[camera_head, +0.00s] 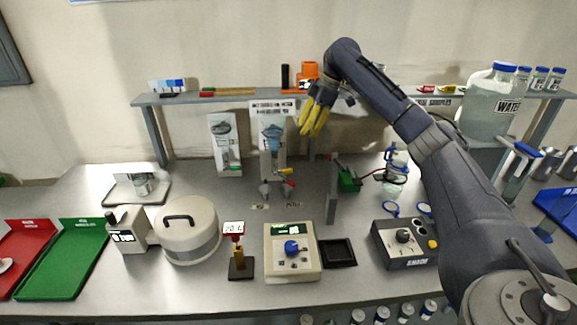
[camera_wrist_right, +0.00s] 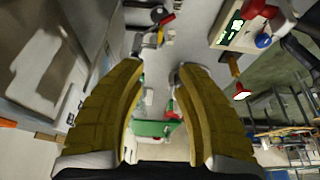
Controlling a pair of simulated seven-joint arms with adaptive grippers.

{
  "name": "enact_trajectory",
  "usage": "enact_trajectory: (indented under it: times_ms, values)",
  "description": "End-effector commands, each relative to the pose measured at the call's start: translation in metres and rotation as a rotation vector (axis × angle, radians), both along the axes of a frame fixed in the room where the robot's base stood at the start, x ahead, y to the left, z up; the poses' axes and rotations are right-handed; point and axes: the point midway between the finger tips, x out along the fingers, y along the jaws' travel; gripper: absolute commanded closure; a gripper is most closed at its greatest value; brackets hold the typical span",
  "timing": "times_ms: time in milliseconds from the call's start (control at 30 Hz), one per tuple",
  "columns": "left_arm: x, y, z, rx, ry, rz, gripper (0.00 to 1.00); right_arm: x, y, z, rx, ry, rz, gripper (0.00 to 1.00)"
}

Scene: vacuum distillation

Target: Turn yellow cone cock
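The yellow cone cock (camera_head: 289,183) is a small yellow handle low on the glass apparatus at the middle of the table, near a red handle (camera_head: 285,171). In the right wrist view, small red and yellow parts (camera_wrist_right: 161,37) show beyond the fingertips, too small to tell apart surely. My right gripper (camera_head: 308,130) has yellow fingers and hangs in the air above and right of the cock, clear of it. In the right wrist view its fingers (camera_wrist_right: 156,66) are apart with nothing between them. My left gripper is in neither view.
A back shelf (camera_head: 235,96) runs behind the apparatus. A grey post (camera_head: 331,195) and a green clamp-like part (camera_head: 348,181) stand to its right. A white device with a blue knob (camera_head: 291,247) and a round lidded vessel (camera_head: 188,232) are in front. Bare table lies around the apparatus base.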

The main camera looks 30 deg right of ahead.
Motion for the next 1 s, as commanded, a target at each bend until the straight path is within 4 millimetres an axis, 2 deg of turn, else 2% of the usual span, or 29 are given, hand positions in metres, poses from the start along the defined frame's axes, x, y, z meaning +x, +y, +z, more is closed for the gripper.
enact_trajectory:
  times_ms: [700,1000]
  values:
    - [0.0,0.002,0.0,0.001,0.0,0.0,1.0,0.021,0.042,-0.114,0.001,0.002,-0.001,0.68]
    - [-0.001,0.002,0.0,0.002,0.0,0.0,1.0,0.027,0.053,-0.145,0.0,0.002,-0.002,0.68]
